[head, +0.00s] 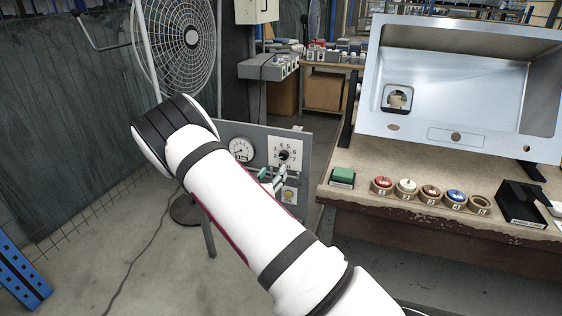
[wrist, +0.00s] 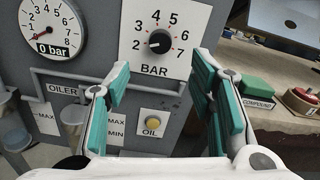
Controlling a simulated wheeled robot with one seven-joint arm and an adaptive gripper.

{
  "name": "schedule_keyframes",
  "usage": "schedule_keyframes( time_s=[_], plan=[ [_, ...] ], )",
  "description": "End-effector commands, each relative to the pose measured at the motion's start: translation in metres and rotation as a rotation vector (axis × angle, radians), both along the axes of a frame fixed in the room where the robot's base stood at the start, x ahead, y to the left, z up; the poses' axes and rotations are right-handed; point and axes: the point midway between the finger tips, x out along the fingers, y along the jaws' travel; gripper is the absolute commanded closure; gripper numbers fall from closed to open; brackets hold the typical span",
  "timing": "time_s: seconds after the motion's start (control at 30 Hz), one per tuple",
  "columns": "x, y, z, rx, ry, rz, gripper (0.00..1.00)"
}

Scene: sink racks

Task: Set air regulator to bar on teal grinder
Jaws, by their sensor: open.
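The air regulator is a black knob (wrist: 160,41) on a white square dial plate (wrist: 135,15) marked BAR, with numbers from 2 up to 7 visible. Its pale mark seems to point left, near 2. The knob also shows in the head view (head: 284,155). A round gauge (wrist: 53,25) to its left has a red needle low at the left and a "0 bar" label. My gripper (wrist: 161,70) is open, its teal-padded fingers spread below and either side of the knob, apart from it and empty. In the head view my arm partly hides the gripper. I cannot identify a teal grinder.
Below the knob are a yellow OIL button (wrist: 152,122), a grey pipe and oiler cups (wrist: 12,130). A fan (head: 180,45) stands behind my arm.

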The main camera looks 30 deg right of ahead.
Motion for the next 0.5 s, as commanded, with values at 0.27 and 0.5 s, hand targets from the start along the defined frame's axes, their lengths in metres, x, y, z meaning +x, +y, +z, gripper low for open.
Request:
schedule_keyframes(
  time_s=[0.27, 0.5],
  plan=[
    [0.033, -0.044, 0.0, -0.001, -0.002, -0.003, 0.51],
    [0.052, -0.067, -0.001, 0.001, 0.0, -0.002, 0.51]
  ],
)
